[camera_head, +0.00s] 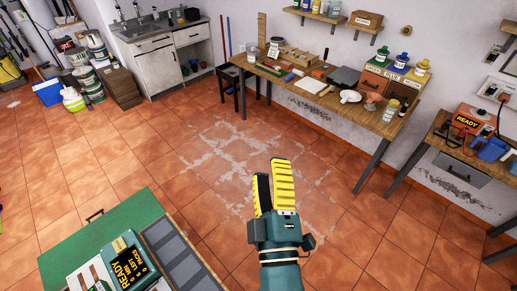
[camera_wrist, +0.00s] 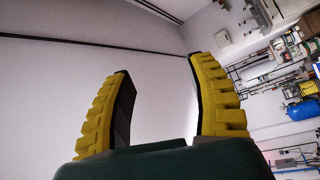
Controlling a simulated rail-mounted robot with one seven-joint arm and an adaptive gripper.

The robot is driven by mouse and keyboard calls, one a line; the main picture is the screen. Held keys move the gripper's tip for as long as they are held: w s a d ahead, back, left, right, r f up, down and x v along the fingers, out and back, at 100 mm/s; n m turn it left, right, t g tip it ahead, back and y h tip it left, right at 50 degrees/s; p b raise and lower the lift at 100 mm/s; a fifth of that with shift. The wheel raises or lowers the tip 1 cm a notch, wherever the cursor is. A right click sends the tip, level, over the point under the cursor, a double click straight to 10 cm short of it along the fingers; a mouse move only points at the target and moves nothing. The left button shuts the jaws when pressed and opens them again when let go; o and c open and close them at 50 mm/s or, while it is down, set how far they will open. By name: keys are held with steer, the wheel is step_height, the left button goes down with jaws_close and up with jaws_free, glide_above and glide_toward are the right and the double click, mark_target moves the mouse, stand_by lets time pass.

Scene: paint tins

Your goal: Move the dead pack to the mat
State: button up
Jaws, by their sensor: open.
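My gripper (camera_head: 272,180) has two yellow ribbed fingers, apart and empty, raised over the tiled floor in the head view. The wrist view shows the same open fingers (camera_wrist: 160,100) against a pale wall, with nothing between them. I cannot pick out the dead pack with certainty in either view. I cannot tell which surface is the mat; a dark flat piece (camera_head: 344,76) lies on the long workbench.
The long wooden workbench (camera_head: 290,90) carries blocks, boards, a white plate and tins. A green surface (camera_head: 110,225) with a READY panel (camera_head: 130,265) is at lower left. Paint tins (camera_head: 88,80) are stacked at upper left. The middle floor is clear.

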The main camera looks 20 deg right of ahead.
steer(key=s+a+r+m+t+y, duration=0.1)
steer(key=s+a+r+m, duration=0.1)
steer(key=r+m, duration=0.3)
steer(key=s+a+r+m+y, duration=0.1)
steer(key=s+r+m, duration=0.4)
steer(key=r, duration=0.6)
steer(key=shift+a+r+m+t+y, duration=0.4)
steer(key=shift+m+y, duration=0.2)
steer(key=shift+m, duration=0.1)
